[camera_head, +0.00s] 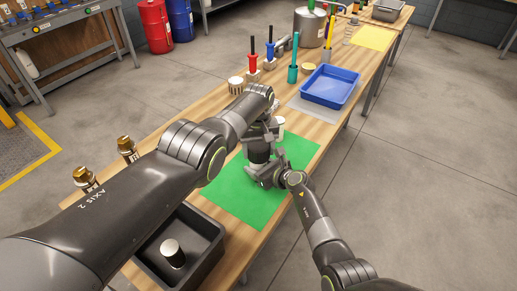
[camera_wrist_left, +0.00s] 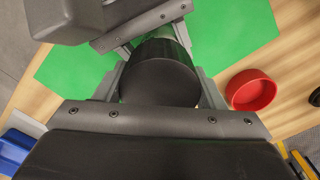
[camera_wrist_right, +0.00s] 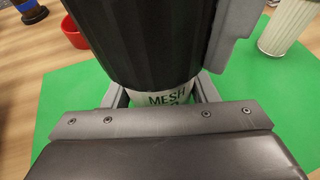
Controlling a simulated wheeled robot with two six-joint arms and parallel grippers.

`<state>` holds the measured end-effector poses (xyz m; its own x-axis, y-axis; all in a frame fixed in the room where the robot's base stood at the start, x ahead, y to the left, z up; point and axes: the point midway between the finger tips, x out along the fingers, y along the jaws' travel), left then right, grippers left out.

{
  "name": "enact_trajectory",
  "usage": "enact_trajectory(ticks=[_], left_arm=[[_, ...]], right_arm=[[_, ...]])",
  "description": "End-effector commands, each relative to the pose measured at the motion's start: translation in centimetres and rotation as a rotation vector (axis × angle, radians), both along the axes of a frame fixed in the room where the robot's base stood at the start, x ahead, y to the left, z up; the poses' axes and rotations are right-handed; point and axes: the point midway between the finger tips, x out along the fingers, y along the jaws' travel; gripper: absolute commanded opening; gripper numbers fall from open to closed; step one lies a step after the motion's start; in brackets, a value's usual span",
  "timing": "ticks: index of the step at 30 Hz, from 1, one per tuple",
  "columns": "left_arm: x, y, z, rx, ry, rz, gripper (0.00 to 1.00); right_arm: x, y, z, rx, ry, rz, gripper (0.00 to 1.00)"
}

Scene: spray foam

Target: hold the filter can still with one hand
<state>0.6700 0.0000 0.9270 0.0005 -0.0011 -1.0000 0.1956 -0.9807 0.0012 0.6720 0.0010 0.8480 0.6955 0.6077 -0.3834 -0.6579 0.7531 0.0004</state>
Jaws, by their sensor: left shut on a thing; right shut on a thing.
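The filter can stands over the green mat (camera_head: 228,197), largely hidden by my arms in the head view. In the left wrist view its round black top (camera_wrist_left: 160,72) sits between my left gripper's fingers. In the right wrist view its black ribbed upper part (camera_wrist_right: 150,40) and white body marked "MESH" (camera_wrist_right: 165,99) show. My left gripper (camera_head: 262,132) is shut on the black upper part. My right gripper (camera_head: 262,172) comes in from the side, lower down, and is shut on the white body.
A red cup (camera_wrist_left: 252,90) and a pale pleated cylinder (camera_wrist_right: 288,25) stand close by. A blue tray (camera_head: 330,86) and upright tools are farther back. Brass-topped jars (camera_head: 127,148) stand at the left.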

Motion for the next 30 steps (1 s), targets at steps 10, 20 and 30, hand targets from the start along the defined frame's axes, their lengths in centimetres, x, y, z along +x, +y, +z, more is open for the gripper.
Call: enact_trajectory(ticks=[10,20,30], left_arm=[[-0.01,0.03,-0.02,0.001,0.000,-0.167,0.36],[-0.01,0.04,-0.02,0.000,0.000,-0.163,0.88],[0.04,0.00,0.11,-0.001,-0.001,-0.163,0.88]], right_arm=[[0.05,-0.01,0.06,0.000,-0.002,-0.001,0.00],[0.05,-0.01,0.06,0.000,-0.002,-0.001,0.00],[0.05,-0.01,0.07,0.000,-0.002,-0.001,0.00]])
